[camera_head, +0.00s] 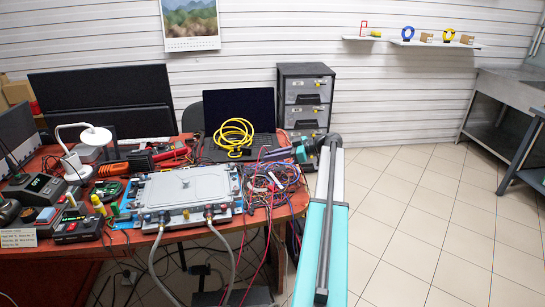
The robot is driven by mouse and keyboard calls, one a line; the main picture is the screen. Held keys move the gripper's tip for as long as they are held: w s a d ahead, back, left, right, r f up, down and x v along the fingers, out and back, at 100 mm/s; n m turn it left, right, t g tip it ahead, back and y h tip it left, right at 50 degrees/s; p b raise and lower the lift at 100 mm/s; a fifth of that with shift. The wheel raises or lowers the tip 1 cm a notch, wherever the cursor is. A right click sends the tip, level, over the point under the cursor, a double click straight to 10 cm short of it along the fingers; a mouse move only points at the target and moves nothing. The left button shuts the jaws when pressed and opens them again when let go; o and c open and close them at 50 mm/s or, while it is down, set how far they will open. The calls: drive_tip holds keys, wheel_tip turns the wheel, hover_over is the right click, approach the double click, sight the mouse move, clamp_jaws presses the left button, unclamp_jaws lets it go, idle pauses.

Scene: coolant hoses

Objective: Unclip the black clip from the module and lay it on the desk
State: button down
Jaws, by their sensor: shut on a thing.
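The module (188,188) is a flat light-grey plate on the desk (150,240), with coloured fittings along its edges and two grey hoses at its front. My arm reaches in from the lower right. My gripper (266,157) is beyond the module's right rear corner, over the tangled wires and right of the yellow coil. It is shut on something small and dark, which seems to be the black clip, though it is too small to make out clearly. The jaws are hard to tell from the dark background.
A laptop (240,107) stands behind, with a yellow coil (233,134) in front of it. Tangled wires (275,182) cover the desk's right side. A white lamp (95,136), tools and devices crowd the left. A drawer cabinet (305,97) stands behind.

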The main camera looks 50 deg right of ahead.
sight(272, 177)
drive_tip(key=shift+f, duration=3.2)
drive_tip(key=c, duration=1.6)
unclamp_jaws()
drive_tip(key=shift+s, duration=0.1)
drive_tip(key=b+v, duration=0.1)
drive_tip(key=v, duration=1.2)
drive_tip(key=shift+s+d+r, duration=0.15)
drive_tip(key=shift+s+r, duration=0.05)
drive_tip(key=shift+s, duration=0.05)
